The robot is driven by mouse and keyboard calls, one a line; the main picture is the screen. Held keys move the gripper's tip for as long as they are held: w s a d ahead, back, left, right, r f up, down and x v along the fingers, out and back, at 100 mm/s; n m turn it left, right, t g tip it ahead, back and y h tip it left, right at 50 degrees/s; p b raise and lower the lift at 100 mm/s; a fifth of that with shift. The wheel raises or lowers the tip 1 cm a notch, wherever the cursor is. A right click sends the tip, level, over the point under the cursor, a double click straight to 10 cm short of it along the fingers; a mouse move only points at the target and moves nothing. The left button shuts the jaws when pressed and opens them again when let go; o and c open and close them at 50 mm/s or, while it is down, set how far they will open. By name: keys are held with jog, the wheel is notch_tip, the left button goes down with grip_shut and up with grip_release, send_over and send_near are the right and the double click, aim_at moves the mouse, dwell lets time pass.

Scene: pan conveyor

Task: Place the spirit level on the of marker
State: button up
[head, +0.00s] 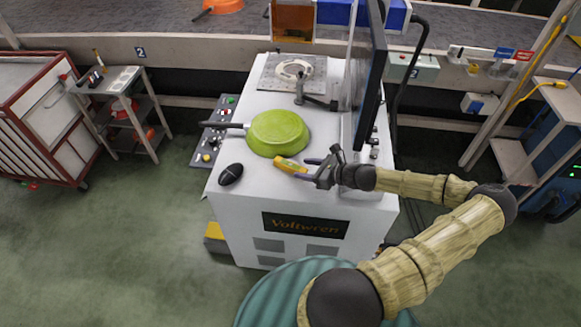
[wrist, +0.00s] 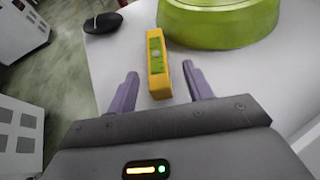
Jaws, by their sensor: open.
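The spirit level is a small yellow bar with a green vial. It lies on the white machine top in the head view (head: 290,165) and in the wrist view (wrist: 156,52). My gripper (head: 309,168) is open, with its two purple fingers apart. In the wrist view the gripper (wrist: 160,80) has its fingertips on either side of the level's near end, with gaps visible on both sides. Nothing is held. I cannot make out a marker in either view.
A green pan (head: 280,133) lies upside down just behind the level. A black mouse (head: 231,174) is at the front left of the white machine top (head: 330,205). A dark monitor (head: 371,85) stands at its right side. Clear surface shows between the mouse and the level.

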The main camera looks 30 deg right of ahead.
aim_at(298, 168)
jog(key=p+x, duration=0.1)
jog(key=x, duration=0.4)
jog(key=shift+s+a+r, duration=0.1)
jog(key=shift+a, duration=0.05)
grip_shut()
